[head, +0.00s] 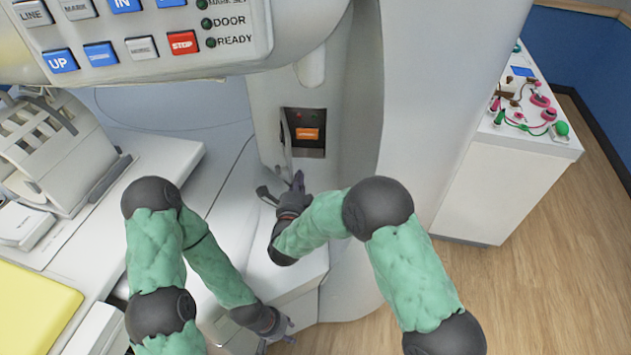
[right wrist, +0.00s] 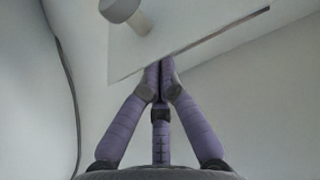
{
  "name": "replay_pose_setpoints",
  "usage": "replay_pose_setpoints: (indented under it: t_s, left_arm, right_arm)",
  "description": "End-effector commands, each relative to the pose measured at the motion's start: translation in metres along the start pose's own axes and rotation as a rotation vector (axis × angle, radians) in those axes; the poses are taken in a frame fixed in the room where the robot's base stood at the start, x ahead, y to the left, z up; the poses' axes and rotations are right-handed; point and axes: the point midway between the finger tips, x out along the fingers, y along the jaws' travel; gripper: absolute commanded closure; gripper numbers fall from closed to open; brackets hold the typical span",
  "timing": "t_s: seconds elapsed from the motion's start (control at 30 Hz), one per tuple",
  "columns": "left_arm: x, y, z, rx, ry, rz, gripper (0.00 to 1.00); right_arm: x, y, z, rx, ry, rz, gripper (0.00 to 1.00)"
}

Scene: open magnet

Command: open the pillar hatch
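The pillar hatch is a small white door panel (head: 284,142), swung out at the left side of a dark recess (head: 306,148) in the white pillar. The recess shows an orange button (head: 307,133).
A control panel (head: 140,45) with blue, white and red buttons overhangs at the upper left. A white cabinet (head: 490,190) with coloured cables stands at right. Wooden floor (head: 540,260) is clear.

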Motion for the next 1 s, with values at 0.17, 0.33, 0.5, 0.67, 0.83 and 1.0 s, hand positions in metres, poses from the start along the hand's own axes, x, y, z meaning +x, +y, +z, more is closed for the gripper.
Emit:
replay_pose_setpoints:
  t_s: [0.17, 0.33, 0.5, 0.67, 0.83, 1.0]
  left_arm:
    - [0.020, -0.007, -0.001, 0.000, 0.000, 0.000, 0.60]
    - [0.033, -0.012, -0.001, 0.000, 0.000, 0.000, 0.60]
    - [0.037, -0.013, -0.001, 0.000, 0.000, 0.000, 0.60]
    - [0.036, -0.013, -0.001, 0.000, 0.000, 0.000, 0.60]
    - [0.036, -0.013, -0.001, 0.000, 0.000, 0.000, 0.60]
    - [0.039, -0.014, -0.002, 0.000, 0.000, 0.000, 0.60]
  right_arm:
    - [-0.009, 0.003, 0.021, 0.003, -0.002, -0.003, 1.00]
    - [-0.014, 0.003, 0.037, 0.002, 0.000, -0.002, 1.00]
    - [-0.015, 0.001, 0.044, 0.002, 0.000, 0.000, 1.00]
    - [-0.015, 0.000, 0.045, 0.001, 0.001, 0.001, 1.00]
    - [-0.015, 0.000, 0.044, 0.001, 0.001, 0.000, 1.00]
    - [-0.011, 0.000, 0.042, 0.001, 0.001, -0.001, 1.00]
